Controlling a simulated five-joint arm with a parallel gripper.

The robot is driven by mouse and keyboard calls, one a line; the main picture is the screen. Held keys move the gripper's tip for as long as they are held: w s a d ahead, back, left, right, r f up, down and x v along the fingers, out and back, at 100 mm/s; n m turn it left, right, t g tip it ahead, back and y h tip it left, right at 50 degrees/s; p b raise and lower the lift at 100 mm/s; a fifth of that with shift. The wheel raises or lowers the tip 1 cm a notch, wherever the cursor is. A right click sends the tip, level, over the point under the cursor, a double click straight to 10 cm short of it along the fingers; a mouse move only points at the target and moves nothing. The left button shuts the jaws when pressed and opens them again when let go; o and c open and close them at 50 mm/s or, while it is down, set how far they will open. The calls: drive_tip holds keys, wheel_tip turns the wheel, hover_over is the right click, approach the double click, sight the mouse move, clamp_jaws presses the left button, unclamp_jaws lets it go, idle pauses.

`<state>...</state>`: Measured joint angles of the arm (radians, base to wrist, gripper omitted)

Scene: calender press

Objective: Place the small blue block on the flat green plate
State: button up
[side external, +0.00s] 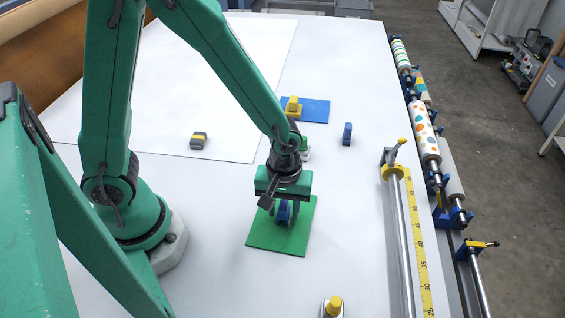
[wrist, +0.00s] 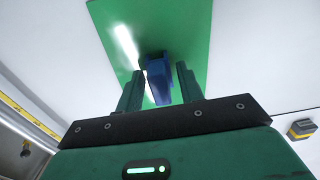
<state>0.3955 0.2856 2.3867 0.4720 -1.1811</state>
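The small blue block (side external: 283,211) stands over the flat green plate (side external: 265,240), between the fingers of my gripper (side external: 282,208). In the wrist view the blue block (wrist: 158,78) shows between my two fingers (wrist: 158,82), with narrow gaps on both sides, so the gripper looks open around it. The green plate (wrist: 195,25) lies beyond the block there. The block appears to rest on the plate, but its bottom edge is hard to see. A second blue block (side external: 347,134) stands upright on the white table, farther back and to the right.
A blue plate (side external: 315,112) holds a yellow piece (side external: 293,106). A grey and yellow block (side external: 199,140) lies left of it. A metal bar (side external: 402,235) and yellow ruler (side external: 419,255) run along the right. A yellow-topped piece (side external: 333,306) stands in front.

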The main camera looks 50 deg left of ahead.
sight(284, 203)
drive_tip(key=shift+o, duration=0.5)
wheel_tip(284, 203, up, 12)
drive_tip(key=shift+r, duration=0.2)
idle(0.6)
idle(0.5)
drive_tip(key=s+a+r+m+t, duration=0.5)
drive_tip(key=a+r+m, duration=0.4)
drive_tip(key=a+r, duration=0.1)
drive_tip(key=shift+s+a+r+t, duration=0.3)
drive_tip(key=shift+a+r, duration=0.1)
drive_tip(key=shift+a, duration=0.45)
